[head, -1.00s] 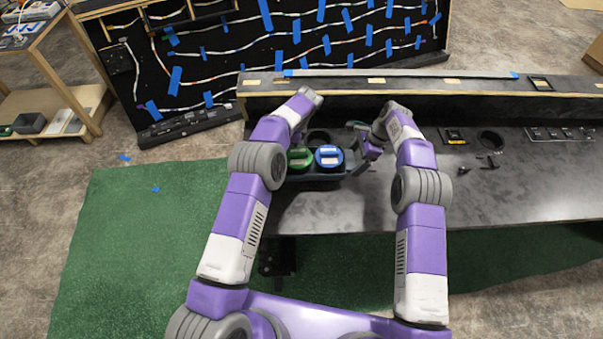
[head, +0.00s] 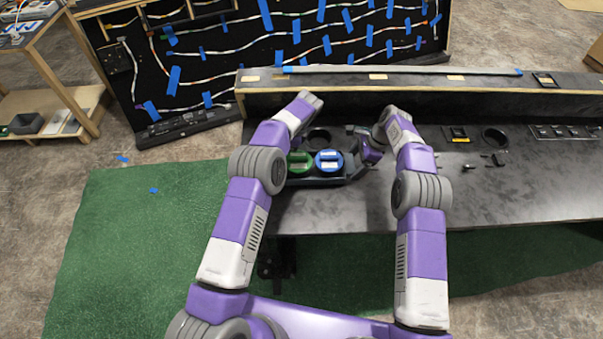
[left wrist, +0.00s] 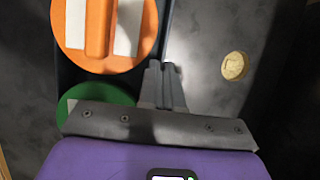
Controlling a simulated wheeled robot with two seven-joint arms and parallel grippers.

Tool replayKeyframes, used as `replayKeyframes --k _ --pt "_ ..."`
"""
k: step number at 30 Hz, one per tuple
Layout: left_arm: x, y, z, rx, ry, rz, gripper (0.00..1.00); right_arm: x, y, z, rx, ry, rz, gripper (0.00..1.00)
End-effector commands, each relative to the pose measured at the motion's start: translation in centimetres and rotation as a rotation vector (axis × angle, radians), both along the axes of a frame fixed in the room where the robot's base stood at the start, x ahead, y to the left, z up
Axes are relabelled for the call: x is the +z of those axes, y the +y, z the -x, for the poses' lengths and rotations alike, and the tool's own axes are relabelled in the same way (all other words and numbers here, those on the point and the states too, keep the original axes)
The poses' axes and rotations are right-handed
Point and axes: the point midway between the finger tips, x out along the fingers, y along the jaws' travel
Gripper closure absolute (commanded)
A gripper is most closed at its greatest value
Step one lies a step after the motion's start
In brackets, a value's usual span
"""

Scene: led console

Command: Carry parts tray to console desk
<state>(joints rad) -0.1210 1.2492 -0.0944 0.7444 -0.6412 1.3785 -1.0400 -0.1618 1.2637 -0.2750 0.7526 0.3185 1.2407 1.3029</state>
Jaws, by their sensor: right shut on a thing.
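The dark parts tray (head: 318,181) is level over the black console desk (head: 330,212), near its left end. I cannot tell whether it touches the desk. In the head view it holds a green round part (head: 299,163) and a blue round part (head: 329,161); the left wrist view shows an orange part (left wrist: 104,30) and a green one. My right gripper (head: 364,160) is shut on the tray's right end. My left gripper (left wrist: 164,75) has its fingers close together on the tray's wall in the left wrist view; in the head view my left arm hides it.
A raised ledge (head: 420,83) runs along the desk's back. A wiring board (head: 270,60) stands behind. The desk's front right is clear.

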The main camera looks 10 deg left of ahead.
Motion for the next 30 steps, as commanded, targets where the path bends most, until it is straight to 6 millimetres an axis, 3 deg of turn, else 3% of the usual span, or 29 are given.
replayKeyframes --k 7,8,10,13,20,30 --pt "-1.3 0.0 0.0 -0.001 -0.002 0.000 1.00 -1.4 0.0 0.0 0.000 -0.001 0.000 0.53" --pt "-1.4 0.0 0.0 0.000 0.000 0.000 0.95 -1.5 0.0 0.0 0.000 0.001 0.000 0.08" --pt "-1.2 0.0 0.0 0.000 0.000 0.000 0.84 -1.2 0.0 0.0 0.000 0.001 0.000 0.00" --pt "-1.2 0.0 0.0 0.000 0.000 0.000 0.71 -1.2 0.0 0.0 0.000 0.000 0.000 0.00" --pt "-0.3 -0.4 -0.2 -0.001 -0.003 -0.001 0.71 -1.2 0.0 0.0 0.000 0.000 0.000 0.00" --pt "4.6 -2.4 -0.6 0.000 -0.003 0.000 0.71 -1.2 0.0 0.0 0.000 0.000 0.000 0.00"
